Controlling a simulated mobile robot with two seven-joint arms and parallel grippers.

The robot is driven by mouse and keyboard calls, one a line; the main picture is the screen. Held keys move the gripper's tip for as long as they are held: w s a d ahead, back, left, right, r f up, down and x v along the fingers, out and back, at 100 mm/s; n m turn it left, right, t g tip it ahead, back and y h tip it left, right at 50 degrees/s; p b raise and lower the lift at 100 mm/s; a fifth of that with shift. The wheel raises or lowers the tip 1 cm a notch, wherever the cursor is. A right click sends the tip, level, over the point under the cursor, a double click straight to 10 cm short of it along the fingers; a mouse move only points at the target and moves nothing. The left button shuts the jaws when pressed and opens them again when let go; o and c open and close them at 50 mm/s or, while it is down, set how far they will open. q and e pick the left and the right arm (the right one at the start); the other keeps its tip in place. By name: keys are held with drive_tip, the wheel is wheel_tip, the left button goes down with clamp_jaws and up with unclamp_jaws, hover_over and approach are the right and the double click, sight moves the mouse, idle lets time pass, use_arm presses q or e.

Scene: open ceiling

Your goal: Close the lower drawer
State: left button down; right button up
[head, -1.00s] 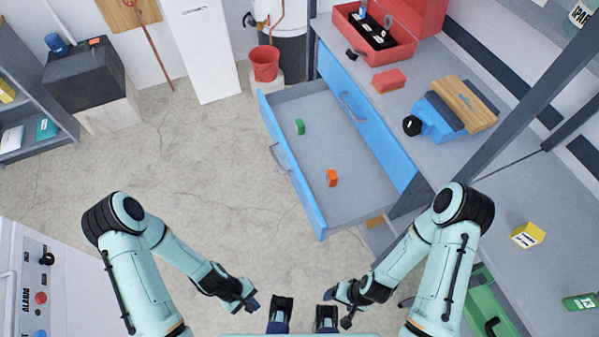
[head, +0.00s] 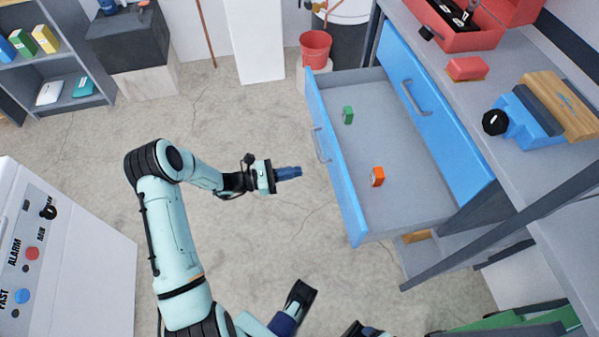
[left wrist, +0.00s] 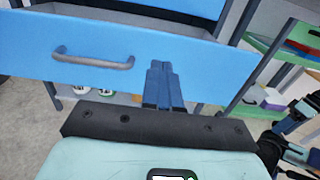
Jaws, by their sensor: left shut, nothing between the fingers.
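The lower drawer (head: 400,215) is pulled far out under the workbench, with a blue front and a grey handle (head: 320,146). A green item (head: 348,115) and an orange item (head: 377,177) lie inside it. My left gripper (head: 298,172) is shut and empty, in front of the drawer front and apart from it in the head view. In the left wrist view its fingers (left wrist: 160,68) point at the blue front (left wrist: 205,65), right of the handle (left wrist: 92,58).
The closed blue upper drawer (head: 430,110) sits above. The bench top (head: 490,130) carries a red toolbox (head: 465,35), a red block (head: 466,69) and a blue vise (head: 525,122). A red bucket (head: 315,48) stands behind the drawer. Floor left of the drawer is clear.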

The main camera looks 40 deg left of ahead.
sight(338, 165)
use_arm(q)
drive_tip(key=b+x, duration=0.1)
drive_tip(key=x, duration=0.8)
drive_tip(key=shift+w+d+f+b, duration=0.1)
drive_tip(key=shift+w+d+b, duration=0.15)
drive_tip(key=shift+d+b, duration=0.1)
drive_tip(key=shift+w+d, duration=0.35)
drive_tip(key=shift+w, duration=0.1)
use_arm(e)
drive_tip(key=shift+t+h, duration=0.3)
drive_tip(key=shift+t, duration=0.2)
drive_tip(key=w, duration=0.1)
drive_tip(key=w+d+f, duration=0.1)
drive_tip(key=w+f, duration=0.1)
drive_tip(key=shift+w+d+f, duration=0.1)
drive_tip(key=shift+d+f, duration=0.1)
drive_tip(key=shift+d, duration=0.1)
use_arm(q)
drive_tip(key=shift+w+d, duration=0.1)
